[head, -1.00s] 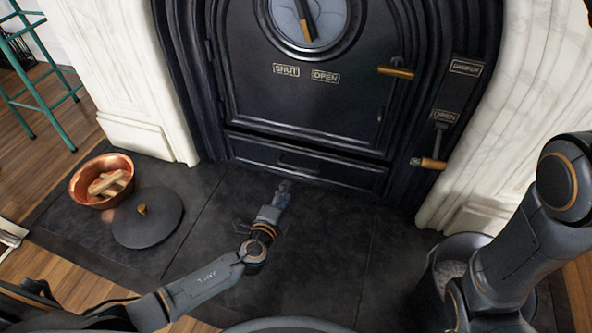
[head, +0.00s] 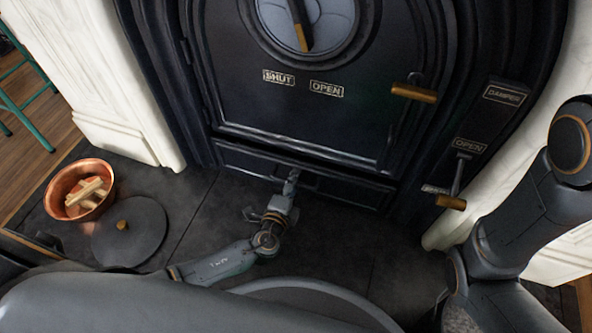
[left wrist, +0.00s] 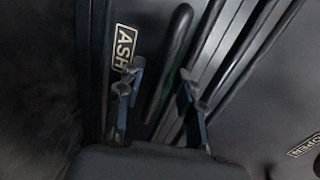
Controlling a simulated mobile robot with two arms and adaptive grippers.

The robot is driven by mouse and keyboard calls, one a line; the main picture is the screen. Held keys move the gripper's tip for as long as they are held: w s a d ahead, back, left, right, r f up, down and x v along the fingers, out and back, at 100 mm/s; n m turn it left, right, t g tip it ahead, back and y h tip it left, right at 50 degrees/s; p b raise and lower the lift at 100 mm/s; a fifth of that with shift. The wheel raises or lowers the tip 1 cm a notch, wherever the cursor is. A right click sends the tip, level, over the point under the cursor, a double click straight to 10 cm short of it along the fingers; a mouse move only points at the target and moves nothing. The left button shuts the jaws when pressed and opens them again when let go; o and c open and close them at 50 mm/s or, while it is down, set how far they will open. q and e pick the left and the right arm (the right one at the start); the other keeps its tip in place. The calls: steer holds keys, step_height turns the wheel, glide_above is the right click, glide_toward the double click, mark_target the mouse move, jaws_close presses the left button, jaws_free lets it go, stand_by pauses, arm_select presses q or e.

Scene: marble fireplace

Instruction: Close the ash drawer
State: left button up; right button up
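The ash drawer (head: 345,192) is a wide, dark front low on the stove, under the big door. A dark line runs along its top edge; I cannot tell how far out it stands. In the left wrist view the drawer front (left wrist: 146,30) carries an "ASH" plate and a dark bar handle (left wrist: 170,58). My left gripper (head: 293,177) is close in front of the drawer's middle. In the left wrist view its two fingers (left wrist: 158,88) are apart, with the handle showing between them; contact is unclear. My right arm shows at the right, but its gripper is not visible.
The stove door (head: 310,120) has a brass-coloured handle (head: 413,93). A damper lever (head: 446,199) is at the right. A copper bowl with wood (head: 80,190) and a round dark lid (head: 128,235) lie on the left of the hearth. The hearth before the drawer is otherwise clear.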

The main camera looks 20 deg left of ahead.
arm_select(q)
steer(key=shift+c, duration=0.9)
jaws_close()
steer(key=w+b, duration=0.1)
steer(key=w, duration=0.1)
steer(key=shift+w+r, duration=0.1)
steer(key=shift+w, duration=0.25)
steer(key=shift+o, duration=0.9)
jaws_free()
